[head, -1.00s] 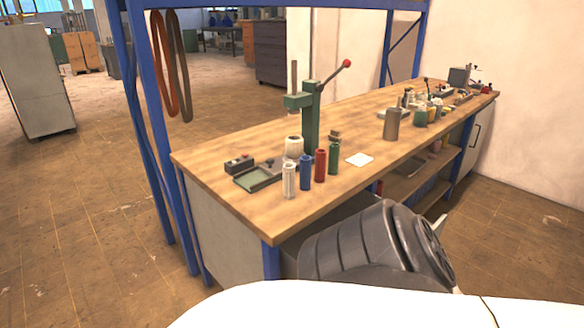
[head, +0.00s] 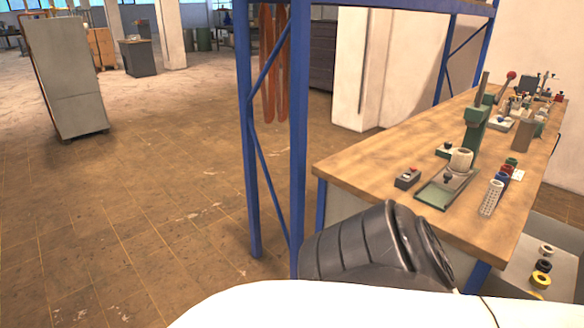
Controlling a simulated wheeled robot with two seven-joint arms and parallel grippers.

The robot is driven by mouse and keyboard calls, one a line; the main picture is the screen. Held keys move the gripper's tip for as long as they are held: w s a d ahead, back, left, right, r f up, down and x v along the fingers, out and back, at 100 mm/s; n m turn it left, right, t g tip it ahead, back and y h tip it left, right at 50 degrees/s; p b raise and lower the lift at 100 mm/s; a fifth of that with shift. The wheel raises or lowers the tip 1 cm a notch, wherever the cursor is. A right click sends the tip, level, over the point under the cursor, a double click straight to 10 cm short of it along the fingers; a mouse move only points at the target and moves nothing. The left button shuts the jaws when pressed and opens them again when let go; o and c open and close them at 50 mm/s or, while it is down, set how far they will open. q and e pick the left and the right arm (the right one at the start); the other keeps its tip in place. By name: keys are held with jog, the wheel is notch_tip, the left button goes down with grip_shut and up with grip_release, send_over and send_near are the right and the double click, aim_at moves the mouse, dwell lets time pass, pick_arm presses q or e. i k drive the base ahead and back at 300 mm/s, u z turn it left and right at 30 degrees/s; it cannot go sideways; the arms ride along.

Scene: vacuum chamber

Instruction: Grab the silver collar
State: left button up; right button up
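A pale, whitish ring-shaped piece (head: 460,160) sits by the green press (head: 474,126). Neither of my grippers is in view.
A small grey box with a red button (head: 408,178) and a green tray (head: 441,192) lie on the bench. Blue frame posts (head: 250,150) stand at its left end. Rings lie on a lower shelf (head: 525,262). The floor at left is open.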

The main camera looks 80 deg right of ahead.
aim_at(546, 251)
jog(key=i, duration=0.4)
jog(key=z, duration=3.8)
jog(key=i, duration=1.05)
